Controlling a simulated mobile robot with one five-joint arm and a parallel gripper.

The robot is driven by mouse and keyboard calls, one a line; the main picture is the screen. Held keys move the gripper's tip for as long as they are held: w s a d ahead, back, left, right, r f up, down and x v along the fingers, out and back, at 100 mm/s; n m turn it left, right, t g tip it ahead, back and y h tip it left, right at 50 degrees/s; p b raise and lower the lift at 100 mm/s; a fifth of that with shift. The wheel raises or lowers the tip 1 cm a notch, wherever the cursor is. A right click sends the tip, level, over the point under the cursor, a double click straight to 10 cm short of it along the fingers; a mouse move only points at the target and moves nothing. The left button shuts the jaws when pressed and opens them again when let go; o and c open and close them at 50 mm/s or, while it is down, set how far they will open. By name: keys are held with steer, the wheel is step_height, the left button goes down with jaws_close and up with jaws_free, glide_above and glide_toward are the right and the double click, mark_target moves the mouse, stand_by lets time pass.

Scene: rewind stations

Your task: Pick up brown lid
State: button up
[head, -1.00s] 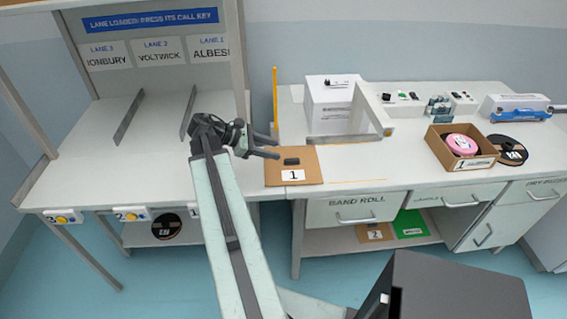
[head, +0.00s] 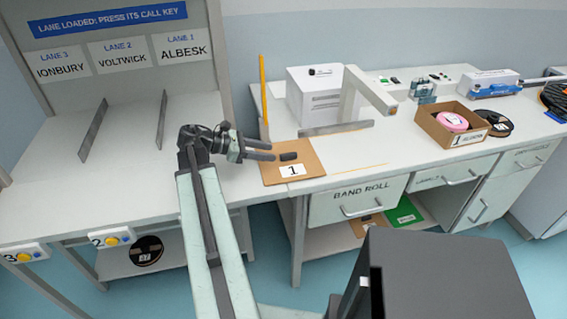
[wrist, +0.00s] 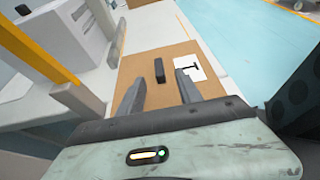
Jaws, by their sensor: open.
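The brown lid (head: 309,163), a flat square board with a dark bar handle (head: 288,156) and a white card marked 1 (head: 292,170), lies at the left end of the right-hand worktop. My gripper (head: 273,151) is open, its fingers pointing right over the lid's left part, just short of the handle. In the wrist view the lid (wrist: 176,53) lies beyond the fingers. The handle (wrist: 159,70) stands in line with the gap between my open fingertips (wrist: 160,76). Nothing is between the fingers, and their height over the lid is hard to tell.
A yellow post (head: 264,97) stands close behind the gripper. A white box (head: 314,97) and a bracket with a grey rail (head: 336,128) stand behind the lid. An open carton (head: 470,137) holds a pink roll (head: 452,122). The worktop right of the lid is clear.

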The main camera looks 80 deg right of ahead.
mark_target(285, 155)
steer(key=b+x, duration=0.2)
steer(key=x, duration=0.5)
steer(key=shift+w+f, duration=0.1)
steer(key=shift+f, duration=0.05)
jaws_close()
